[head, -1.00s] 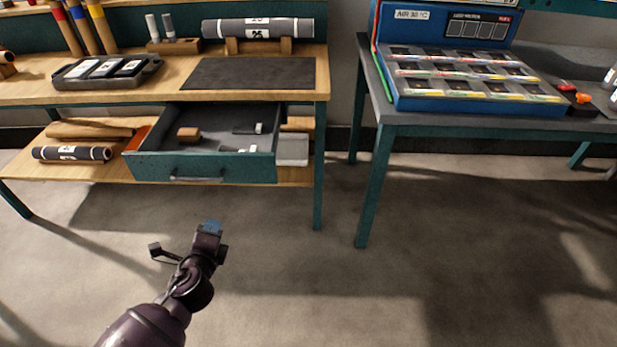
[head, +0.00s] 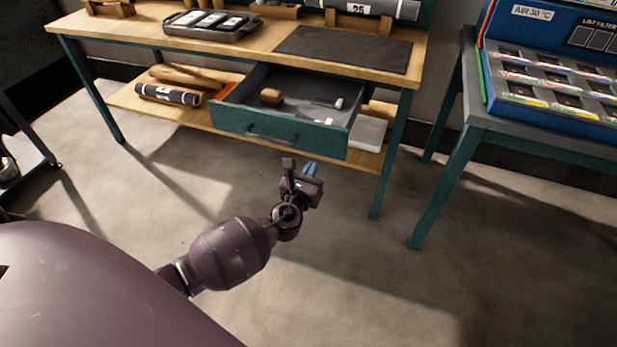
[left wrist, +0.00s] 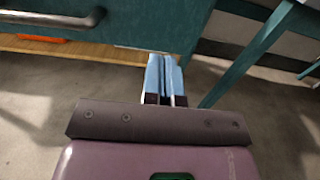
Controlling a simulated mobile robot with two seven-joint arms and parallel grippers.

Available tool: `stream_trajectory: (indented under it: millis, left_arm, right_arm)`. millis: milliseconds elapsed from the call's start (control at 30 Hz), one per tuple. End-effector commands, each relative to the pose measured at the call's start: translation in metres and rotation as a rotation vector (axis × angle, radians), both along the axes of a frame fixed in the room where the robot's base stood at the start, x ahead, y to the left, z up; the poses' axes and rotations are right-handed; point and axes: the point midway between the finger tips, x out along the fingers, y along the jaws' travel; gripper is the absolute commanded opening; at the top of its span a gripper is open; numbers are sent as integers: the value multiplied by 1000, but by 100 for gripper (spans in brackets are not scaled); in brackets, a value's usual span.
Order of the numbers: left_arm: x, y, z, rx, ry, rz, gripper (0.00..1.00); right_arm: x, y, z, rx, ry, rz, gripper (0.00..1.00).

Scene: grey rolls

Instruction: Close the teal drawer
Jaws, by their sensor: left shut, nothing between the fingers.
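The teal drawer (head: 283,127) stands pulled open under the wooden workbench, with a metal bar handle (head: 272,137) on its front. A wooden block and a few small dark and white items lie inside it. In the left wrist view the drawer front (left wrist: 150,22) fills the top, with the handle (left wrist: 55,18) at upper left. My left gripper (head: 310,167) is shut and empty, with blue fingertips (left wrist: 165,78). It appears just in front of and below the drawer front's right part; contact cannot be made out. My right gripper is not in view.
The workbench (head: 250,43) has a lower wooden shelf (head: 135,104) with rolls, and teal legs (head: 392,165). A grey table (head: 505,130) with a blue display rack (head: 550,85) stands at right. A dark cart (head: 25,150) stands at far left. The floor in front is clear.

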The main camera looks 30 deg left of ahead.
Motion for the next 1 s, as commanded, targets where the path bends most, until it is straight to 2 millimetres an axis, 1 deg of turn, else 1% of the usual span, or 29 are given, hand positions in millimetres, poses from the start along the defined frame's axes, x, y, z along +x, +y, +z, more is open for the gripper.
stream_trajectory:
  millis: [33, 100, 300, 500, 700, 1000]
  left_arm:
    - [9, 2, -3, 1, 3, 0, 0]
    - [20, 5, -3, 0, 3, 0, 0]
    - [53, 12, -3, 0, 3, 0, 0]
    - [75, 18, -3, 0, 3, 1, 0]
    - [85, 21, -1, 0, 2, 0, 0]
    - [86, 21, 0, -1, 1, 0, 0]
  right_arm:
    - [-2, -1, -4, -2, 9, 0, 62]
    - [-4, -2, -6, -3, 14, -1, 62]
    - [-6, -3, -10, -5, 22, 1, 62]
    - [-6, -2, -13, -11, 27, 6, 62]
    - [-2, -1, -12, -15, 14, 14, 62]
    - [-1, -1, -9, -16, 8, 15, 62]
